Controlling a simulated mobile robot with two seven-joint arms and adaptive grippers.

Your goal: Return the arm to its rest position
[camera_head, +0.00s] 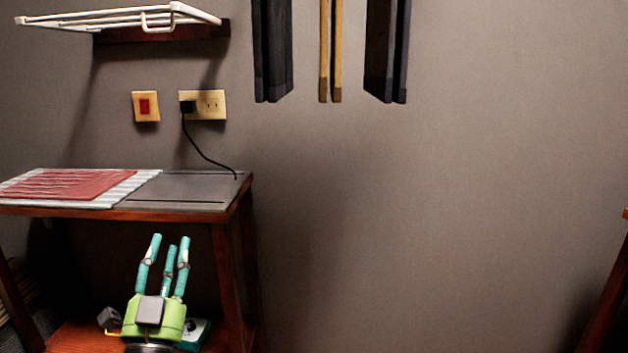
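My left gripper (168,245) is at the lower left of the head view. It has a green body and teal fingers that point up. The fingers stand apart, with nothing seen between them. It shows in front of the lower part of a dark wood table (228,265), with its fingertips below the level of the tabletop in the picture. The rest of my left arm is mostly out of view below the frame. My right gripper is not in view.
A red cloth (75,184) on a striped mat and a dark grey panel (190,190) lie on the tabletop. A white rack (120,17), a red switch (145,106) and a socket with a cord (208,104) are on the wall. Dark hanging pieces (272,50) are above. The middle wall is bare.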

